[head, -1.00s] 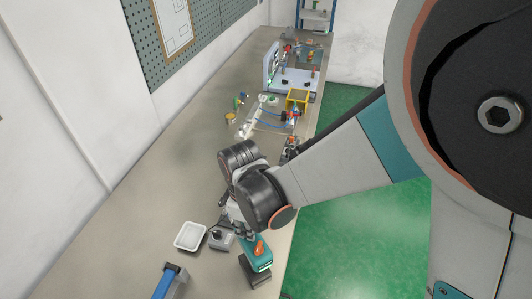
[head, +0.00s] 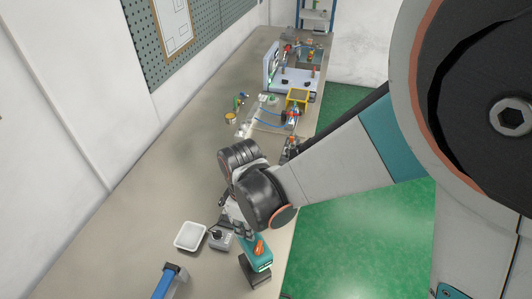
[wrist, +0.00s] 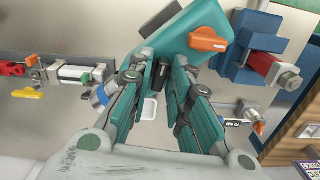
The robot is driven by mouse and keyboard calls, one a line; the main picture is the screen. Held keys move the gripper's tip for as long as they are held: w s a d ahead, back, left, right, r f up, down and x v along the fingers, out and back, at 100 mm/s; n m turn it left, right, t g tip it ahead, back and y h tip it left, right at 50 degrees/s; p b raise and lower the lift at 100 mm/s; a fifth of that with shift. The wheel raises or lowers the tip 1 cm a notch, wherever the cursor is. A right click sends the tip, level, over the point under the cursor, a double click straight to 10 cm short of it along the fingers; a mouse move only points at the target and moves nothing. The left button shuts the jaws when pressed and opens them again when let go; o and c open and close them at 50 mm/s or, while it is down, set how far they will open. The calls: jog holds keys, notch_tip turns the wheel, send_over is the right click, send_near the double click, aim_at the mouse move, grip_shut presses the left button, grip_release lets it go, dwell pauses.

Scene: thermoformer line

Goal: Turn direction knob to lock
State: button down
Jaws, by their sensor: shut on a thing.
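A teal housing (head: 254,258) with an orange knob (head: 259,248) stands near the bench's right edge in the head view. In the wrist view the teal housing (wrist: 183,30) is at the top and its orange knob (wrist: 208,40) lies to the right of the fingers, apart from them. My gripper (wrist: 163,63) is at the housing's lower left edge, with its fingers shut on a small dark part (wrist: 163,74). In the head view my wrist hides most of the gripper and the contact. Which way the dark part is turned cannot be told.
A white tray (head: 190,237) and a grey box with a dark top part (head: 221,239) stand left of the housing. A blue clamp-like fixture (head: 166,282) is at the near edge. Several fixtures stand farther along the bench (head: 150,185). The bench's left side is clear.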

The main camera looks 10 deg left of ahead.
jog(key=shift+m+b, duration=0.4)
jog(key=shift+m, duration=0.8)
jog(key=shift+m+b, duration=0.6)
jog(key=shift+m, duration=0.8)
jog(key=shift+f+m+b, duration=0.1)
jog(key=shift+m+b, duration=0.2)
jog(key=shift+m, duration=0.2)
jog(key=c, duration=1.9)
grip_release()
jog(key=shift+s+m, duration=0.1)
jog(key=shift+m, duration=0.3)
jog(key=o, duration=0.5)
